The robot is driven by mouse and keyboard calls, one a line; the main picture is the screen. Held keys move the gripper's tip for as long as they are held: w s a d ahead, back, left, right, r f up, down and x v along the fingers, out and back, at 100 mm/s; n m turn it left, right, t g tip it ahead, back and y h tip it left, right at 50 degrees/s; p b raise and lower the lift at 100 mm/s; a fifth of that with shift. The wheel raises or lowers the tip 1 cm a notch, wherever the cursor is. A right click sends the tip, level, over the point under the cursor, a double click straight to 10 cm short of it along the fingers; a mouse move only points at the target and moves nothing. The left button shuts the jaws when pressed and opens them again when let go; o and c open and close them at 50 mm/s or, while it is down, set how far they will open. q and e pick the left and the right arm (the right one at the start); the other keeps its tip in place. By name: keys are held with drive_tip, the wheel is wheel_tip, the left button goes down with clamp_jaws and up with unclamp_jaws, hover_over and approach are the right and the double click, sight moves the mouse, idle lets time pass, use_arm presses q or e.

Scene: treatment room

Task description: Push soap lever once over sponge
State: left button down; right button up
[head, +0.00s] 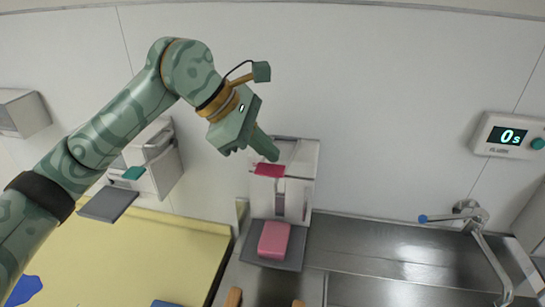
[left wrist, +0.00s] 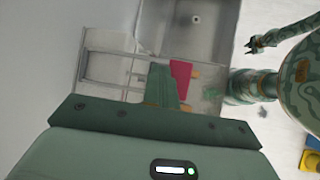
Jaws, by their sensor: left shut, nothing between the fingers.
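The white soap dispenser (head: 300,160) is on the wall, with a crimson lever (head: 269,170) at its front. A pink sponge (head: 274,240) lies on a dark grey tray (head: 262,256) below the lever. My left gripper (head: 268,150) is shut and empty, its fingertips pointing down just above the lever; I cannot tell whether they touch. In the left wrist view the shut fingers (left wrist: 162,88) overlap the left side of the crimson lever (left wrist: 181,75). What looks like my right gripper (left wrist: 256,43) is small at the upper right there, away from the dispenser; its opening is unclear.
A second dispenser (head: 155,160) with a green lever and its own grey tray (head: 108,204) stands left, behind my left arm. A timer (head: 508,136) reading 0 s is at right. The metal sink (head: 380,260) has a blue-tipped tap (head: 465,213). Two tan handles (head: 233,297) show below.

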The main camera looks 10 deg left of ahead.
use_arm(q)
drive_tip(key=shift+s+f+b, duration=0.15)
drive_tip(key=shift+f+b, duration=0.4)
drive_tip(key=shift+f, duration=0.2)
idle(0.5)
idle(0.5)
drive_tip(key=shift+w+r+p, duration=0.25)
drive_tip(key=shift+r+p, duration=0.55)
drive_tip(key=shift+r, duration=0.2)
drive_tip(key=shift+w+r+p, duration=0.2)
drive_tip(key=shift+r+p, duration=0.6)
drive_tip(key=shift+r, duration=0.15)
drive_tip(key=r+p, duration=0.2)
drive_tip(key=w+r+p, duration=0.1)
drive_tip(key=r+p, duration=0.1)
drive_tip(key=shift+w+r, duration=0.15)
drive_tip(key=shift+r, duration=0.25)
